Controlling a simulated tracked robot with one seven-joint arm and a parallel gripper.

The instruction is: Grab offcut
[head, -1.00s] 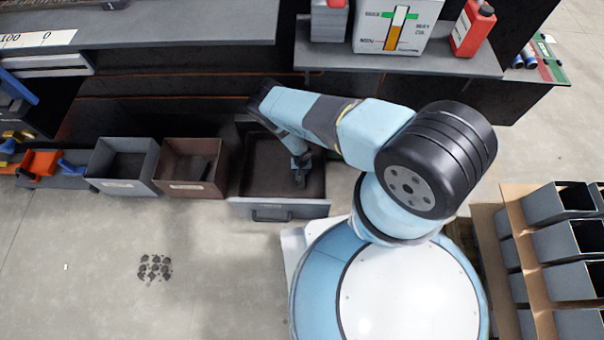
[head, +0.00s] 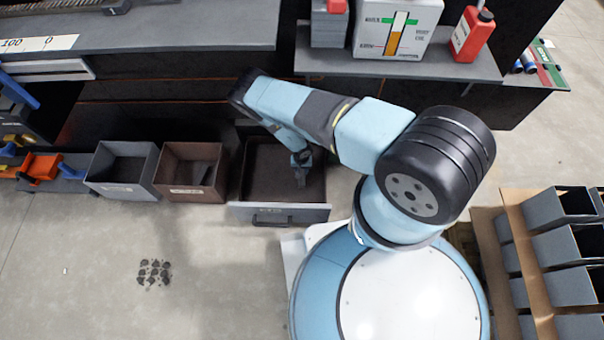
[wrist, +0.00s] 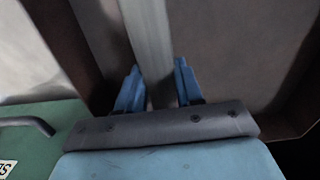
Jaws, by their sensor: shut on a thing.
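My gripper (head: 300,181) reaches down into the open drawer (head: 292,214) under the bench. In the wrist view my gripper (wrist: 158,82) has its two blue fingers on either side of a long, flat grey strip (wrist: 148,35), which looks like the offcut. The fingers are shut on it. The strip runs from between the fingers to the top edge of the picture. Its near end is hidden behind the gripper body. In the head view I cannot make out the strip.
A brown bin (head: 190,194) and a grey bin (head: 120,192) stand left of the drawer. Bench shelves (head: 400,62) overhang behind my arm.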

